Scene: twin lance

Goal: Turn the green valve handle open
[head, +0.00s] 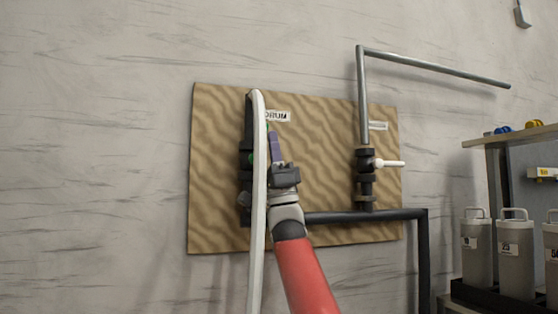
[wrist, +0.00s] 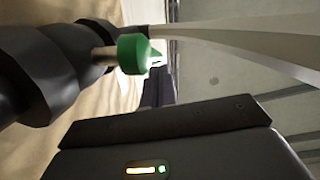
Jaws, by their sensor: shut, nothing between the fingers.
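The green valve handle (wrist: 133,54) shows in the wrist view as a green cap on a short pale stem, beside the black valve body (wrist: 45,75). In the head view only a small green patch of the handle (head: 252,158) shows left of my gripper, partly behind the white hose. My gripper (head: 273,137) is shut and empty in front of the wooden panel, just right of the valve. In the wrist view my gripper's dark fingers (wrist: 156,80) reach up close beside the handle. I cannot tell whether they touch it. The handle's full angle is hidden.
A white hose (head: 259,190) hangs close to my gripper and the valve. A second valve with a white handle (head: 388,163) stands on the panel (head: 220,170) at right, under a grey pipe (head: 362,100). A shelf with grey canisters (head: 515,255) is far right. The left wall is clear.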

